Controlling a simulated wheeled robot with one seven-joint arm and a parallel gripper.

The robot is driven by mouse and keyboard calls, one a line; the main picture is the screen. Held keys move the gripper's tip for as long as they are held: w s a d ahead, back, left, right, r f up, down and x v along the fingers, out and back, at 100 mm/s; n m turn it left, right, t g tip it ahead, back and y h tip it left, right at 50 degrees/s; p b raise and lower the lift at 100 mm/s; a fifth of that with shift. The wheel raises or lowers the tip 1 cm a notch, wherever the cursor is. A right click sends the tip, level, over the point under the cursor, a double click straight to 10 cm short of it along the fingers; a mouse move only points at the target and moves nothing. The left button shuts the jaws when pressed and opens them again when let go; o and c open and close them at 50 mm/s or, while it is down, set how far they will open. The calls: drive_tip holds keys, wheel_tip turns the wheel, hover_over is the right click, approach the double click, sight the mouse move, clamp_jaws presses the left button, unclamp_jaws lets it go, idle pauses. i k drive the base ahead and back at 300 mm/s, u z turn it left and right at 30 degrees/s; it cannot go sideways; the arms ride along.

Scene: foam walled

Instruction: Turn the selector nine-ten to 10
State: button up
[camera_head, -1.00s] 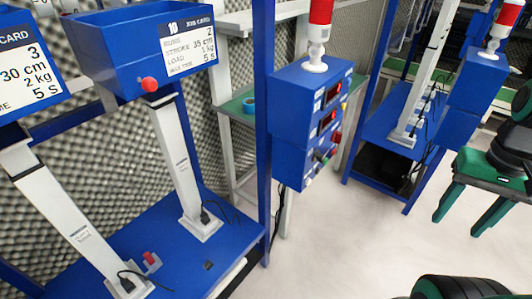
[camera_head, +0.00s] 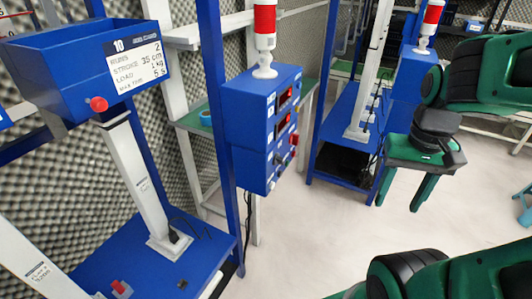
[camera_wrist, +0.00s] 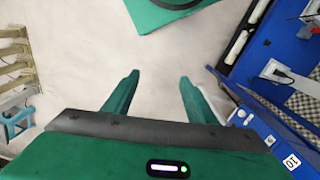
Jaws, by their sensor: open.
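A blue control box (camera_head: 248,125) stands left of centre in the head view. Its narrow right face carries red displays (camera_head: 286,97) and several small knobs and buttons. A red knob (camera_head: 294,138) shows at the edge of that face. The face is seen at a steep angle, so I cannot tell which control is selector nine-ten or where it points. My green gripper (camera_head: 403,205) is open and empty, fingers down, to the right of the box and apart from it. Both spread fingers also show in the wrist view (camera_wrist: 157,78), over pale floor.
A red-and-white lamp (camera_head: 264,40) stands on the box. A blue post (camera_head: 212,90) stands left of it. A blue bin with a job card marked 10 (camera_head: 85,70) is at upper left. A blue-framed bench (camera_head: 335,135) is behind. A blue panel labelled 10 (camera_wrist: 291,162) shows at lower right in the wrist view.

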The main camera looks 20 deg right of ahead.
sight(277, 158)
drive_tip(key=z, duration=0.5)
drive_tip(key=k, duration=1.2)
drive_tip(key=z, duration=1.05)
drive_tip(key=i, duration=1.1)
drive_tip(key=u, duration=0.55)
